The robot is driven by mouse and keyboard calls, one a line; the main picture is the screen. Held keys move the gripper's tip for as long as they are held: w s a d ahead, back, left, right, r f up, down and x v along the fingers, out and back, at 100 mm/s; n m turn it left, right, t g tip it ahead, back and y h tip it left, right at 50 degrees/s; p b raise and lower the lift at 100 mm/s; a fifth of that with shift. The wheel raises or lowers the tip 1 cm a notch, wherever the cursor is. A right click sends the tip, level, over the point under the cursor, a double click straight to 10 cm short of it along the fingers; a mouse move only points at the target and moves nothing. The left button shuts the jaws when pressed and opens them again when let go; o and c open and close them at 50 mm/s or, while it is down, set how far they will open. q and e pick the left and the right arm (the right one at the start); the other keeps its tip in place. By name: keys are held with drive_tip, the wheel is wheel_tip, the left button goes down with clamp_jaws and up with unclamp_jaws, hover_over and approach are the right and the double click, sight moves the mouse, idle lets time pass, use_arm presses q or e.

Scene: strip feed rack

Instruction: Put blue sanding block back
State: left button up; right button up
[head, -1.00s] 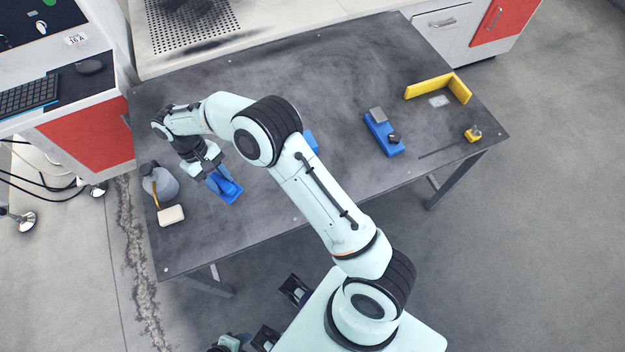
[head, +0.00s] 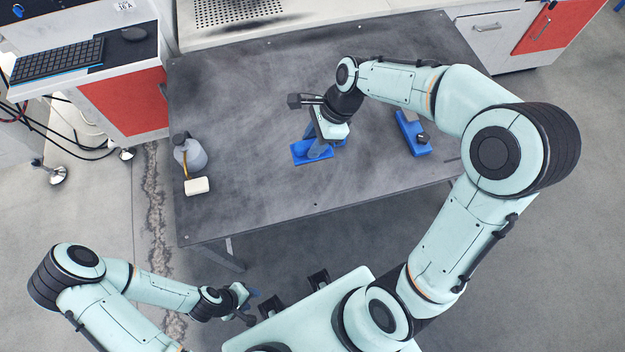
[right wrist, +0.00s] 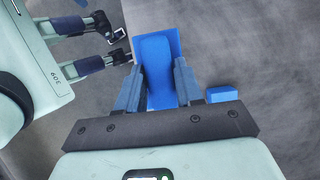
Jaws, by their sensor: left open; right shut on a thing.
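The blue sanding block (head: 299,153) is between the fingers of my right gripper (head: 318,140), over the middle of the dark table. In the right wrist view the block (right wrist: 157,50) sits between both fingers of this gripper (right wrist: 158,82), which is shut on it. I cannot tell whether it touches the tabletop. My left gripper (head: 248,302) is open in front of the table, apart from the block.
A small blue piece (right wrist: 222,95) lies beside the held block, mostly hidden in the head view. A grey bottle (head: 192,154) and a pale block (head: 197,186) stand at left. The table's front middle is clear.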

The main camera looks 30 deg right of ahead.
use_arm(q)
drive_tip(key=shift+s+f+b, duration=0.4)
drive_tip(key=shift+f+b, duration=0.25)
drive_tip(key=shift+f, duration=0.1)
drive_tip(key=shift+s+f+b, duration=0.4)
drive_tip(key=shift+f+b, duration=0.2)
drive_tip(key=shift+f, duration=0.2)
drive_tip(key=shift+s+f+b, duration=0.4)
drive_tip(key=shift+f+b, duration=0.25)
drive_tip(key=shift+f, duration=0.1)
use_arm(e)
drive_tip(key=shift+f, duration=9.65)
drive_tip(key=shift+f, duration=0.15)
drive_tip(key=o, duration=0.8)
drive_tip(key=shift+o, duration=0.7)
use_arm(q)
drive_tip(key=shift+f, duration=0.1)
